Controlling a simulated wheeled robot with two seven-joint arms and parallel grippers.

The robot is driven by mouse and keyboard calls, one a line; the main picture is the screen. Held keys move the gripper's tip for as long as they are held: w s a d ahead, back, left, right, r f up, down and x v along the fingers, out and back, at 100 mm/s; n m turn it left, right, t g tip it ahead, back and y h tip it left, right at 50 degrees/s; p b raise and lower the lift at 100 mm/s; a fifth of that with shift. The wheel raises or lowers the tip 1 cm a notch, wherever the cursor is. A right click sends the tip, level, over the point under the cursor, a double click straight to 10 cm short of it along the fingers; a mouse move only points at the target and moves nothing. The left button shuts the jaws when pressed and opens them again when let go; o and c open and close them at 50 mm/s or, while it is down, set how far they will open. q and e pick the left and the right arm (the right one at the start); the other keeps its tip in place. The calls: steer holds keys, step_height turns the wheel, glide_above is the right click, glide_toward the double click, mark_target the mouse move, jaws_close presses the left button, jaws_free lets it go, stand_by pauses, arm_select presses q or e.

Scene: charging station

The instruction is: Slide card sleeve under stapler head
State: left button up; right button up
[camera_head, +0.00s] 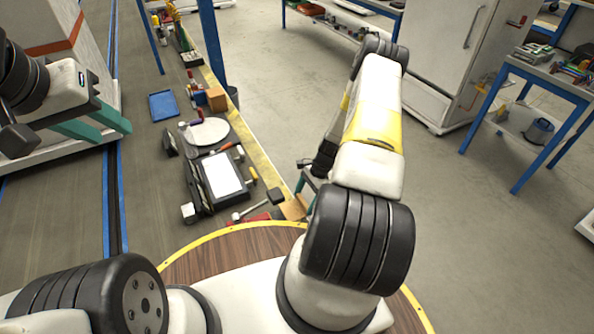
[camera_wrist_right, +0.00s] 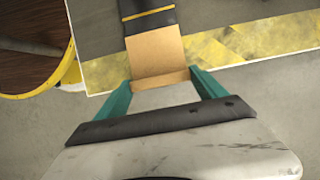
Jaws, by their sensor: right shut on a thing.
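A flat tan card sleeve (camera_wrist_right: 155,55) is between the teal fingers of my right gripper (camera_wrist_right: 160,82), which is shut on it. The sleeve also shows in the head view (camera_head: 293,208), partly hidden by my arm. In the wrist view its far end meets a black piece with a yellow band (camera_wrist_right: 148,17), which looks like the stapler; I cannot tell whether the sleeve is under it or only against it. In the head view my right gripper (camera_head: 309,184) is at the bench's right edge. My left gripper (camera_head: 97,124) is at the far left, empty, its teal fingers apart.
The bench has a yellow edge strip (camera_head: 233,121). A black device with a white panel (camera_head: 222,174), a round white plate (camera_head: 207,132), a blue tray (camera_head: 163,105) and small tools lie on it. A round wooden top with a yellow rim (camera_wrist_right: 30,50) is close by.

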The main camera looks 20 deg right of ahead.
mark_target(289, 212)
steer(key=shift+s+a+f, duration=0.15)
steer(key=shift+a+f, duration=0.05)
steer(key=shift+a, duration=0.85)
steer(key=shift+s+a+f, duration=0.2)
steer(key=shift+a+f, duration=0.05)
steer(key=shift+a, duration=1.05)
steer(key=shift+s+a+f, duration=0.15)
steer(key=shift+a+f, duration=0.15)
steer(key=shift+a, duration=1)
steer(key=shift+s+a+f, duration=0.2)
steer(key=shift+a+f, duration=0.05)
steer(key=shift+a, duration=1.05)
stand_by(0.5)
steer(key=o, duration=1.4)
steer(key=shift+v, duration=3.9)
